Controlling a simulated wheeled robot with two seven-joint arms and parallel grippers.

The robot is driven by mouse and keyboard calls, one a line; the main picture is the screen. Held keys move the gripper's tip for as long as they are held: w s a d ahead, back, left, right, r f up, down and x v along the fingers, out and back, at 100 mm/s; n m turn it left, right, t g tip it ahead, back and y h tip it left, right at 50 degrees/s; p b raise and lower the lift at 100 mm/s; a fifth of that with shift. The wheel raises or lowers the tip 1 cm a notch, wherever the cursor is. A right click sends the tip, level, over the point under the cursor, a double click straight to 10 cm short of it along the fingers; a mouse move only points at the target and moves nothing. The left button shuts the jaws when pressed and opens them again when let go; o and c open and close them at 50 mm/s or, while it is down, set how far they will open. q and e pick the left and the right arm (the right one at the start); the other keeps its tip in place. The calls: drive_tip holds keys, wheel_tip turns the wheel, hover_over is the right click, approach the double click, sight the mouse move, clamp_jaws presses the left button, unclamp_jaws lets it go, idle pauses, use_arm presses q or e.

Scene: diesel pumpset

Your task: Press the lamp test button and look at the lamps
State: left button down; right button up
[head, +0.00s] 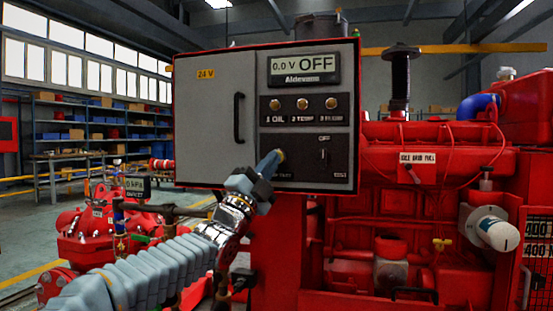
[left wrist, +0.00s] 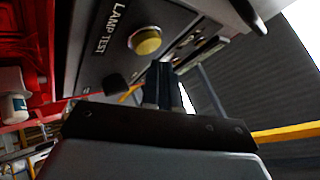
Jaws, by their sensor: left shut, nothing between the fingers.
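The grey control panel (head: 212,110) faces me in the head view. Its round yellow lamp test button (left wrist: 146,41) shows beside the words LAMP TEST in the left wrist view. In the head view the button (head: 281,155) is partly hidden by my left gripper (head: 272,163). The left gripper is shut and empty, its tips close to the button; I cannot tell whether they touch. Its fingers (left wrist: 161,76) point towards the panel in the left wrist view. Three amber lamps, 1 (head: 275,104), 2 (head: 302,104) and 3 (head: 331,103), sit in a row above; I cannot tell whether they are lit.
A display (head: 305,67) above the lamps reads 0.0 V OFF. A black door handle (head: 239,118) sticks out left of the lamps. A rotary switch (head: 324,155) is right of the button. The red engine (head: 440,190) stands at the right.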

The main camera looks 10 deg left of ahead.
use_arm(q)
drive_tip(key=shift+w, duration=0.1)
idle(0.5)
drive_tip(key=shift+w, duration=0.3)
drive_tip(key=shift+w, duration=0.45)
idle(0.6)
drive_tip(key=shift+s+b, duration=0.8)
drive_tip(key=shift+s, duration=0.05)
